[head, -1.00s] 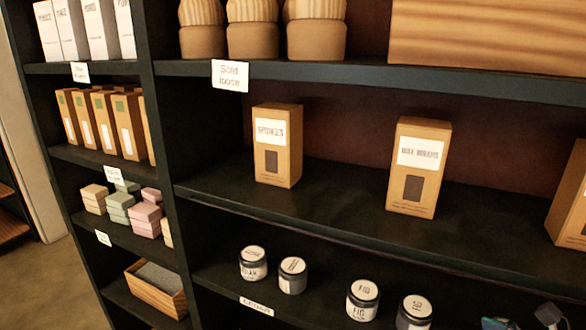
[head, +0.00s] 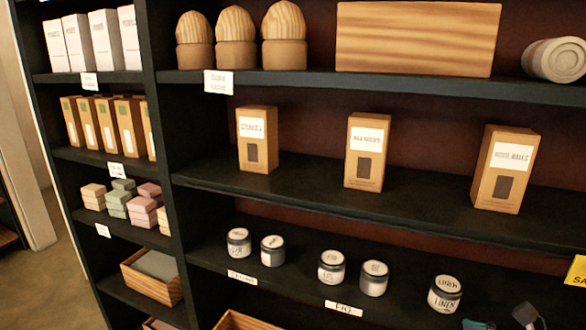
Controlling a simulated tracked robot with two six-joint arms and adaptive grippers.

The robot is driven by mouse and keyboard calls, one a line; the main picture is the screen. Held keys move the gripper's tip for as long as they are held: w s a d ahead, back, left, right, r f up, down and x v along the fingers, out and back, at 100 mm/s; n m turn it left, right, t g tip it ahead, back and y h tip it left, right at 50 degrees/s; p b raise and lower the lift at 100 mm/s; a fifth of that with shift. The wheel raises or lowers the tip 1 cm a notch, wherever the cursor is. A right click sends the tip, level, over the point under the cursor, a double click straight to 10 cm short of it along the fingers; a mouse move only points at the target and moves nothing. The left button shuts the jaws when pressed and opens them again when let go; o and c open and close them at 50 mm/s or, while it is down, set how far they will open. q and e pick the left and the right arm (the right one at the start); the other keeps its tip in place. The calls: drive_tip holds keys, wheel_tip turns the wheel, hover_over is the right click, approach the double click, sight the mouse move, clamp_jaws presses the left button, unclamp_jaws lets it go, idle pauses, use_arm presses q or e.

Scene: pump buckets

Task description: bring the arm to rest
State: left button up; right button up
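A dark grey tip (head: 527,314) shows at the bottom edge, right of centre, in the head view, with a small teal piece beside it. They look like part of my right gripper (head: 502,321), but most of it is cut off by the frame. I cannot tell whether it is open or shut or holds anything. It appears in front of the lower shelf, below and right of the rightmost jar (head: 445,293). My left gripper is not in view.
A dark shelf unit (head: 320,200) fills the view. Its middle shelf holds three brown boxes (head: 366,150), and several jars (head: 331,266) stand below. Open floor (head: 55,262) shows at left.

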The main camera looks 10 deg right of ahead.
drive_tip(key=s+a+f+n+g+y+p, duration=0.1)
drive_tip(key=a+f+n+g+y+p, duration=0.25)
drive_tip(key=a, duration=0.65)
drive_tip(key=s+a+f+n+g+y, duration=0.1)
drive_tip(key=a+f+n+g, duration=0.1)
drive_tip(key=a+f+g, duration=0.45)
drive_tip(key=s+a+f+n+g+h+p, duration=0.2)
drive_tip(key=s+a+f+n+g+h, duration=0.3)
drive_tip(key=s+a+f+n, duration=0.6)
drive_tip(key=s+d+f+n+h, duration=0.2)
drive_tip(key=s+d+f+n, duration=0.15)
drive_tip(key=f+n, duration=0.35)
drive_tip(key=w+n+t, duration=0.1)
drive_tip(key=w+f+n+t, duration=0.1)
drive_tip(key=w, duration=0.1)
drive_tip(key=w+f+n+t, duration=0.1)
drive_tip(key=w+n+t, duration=0.1)
drive_tip(key=shift+w+h, duration=0.25)
drive_tip(key=shift+h, duration=0.1)
drive_tip(key=shift+d+p, duration=0.1)
drive_tip(key=shift+p, duration=0.2)
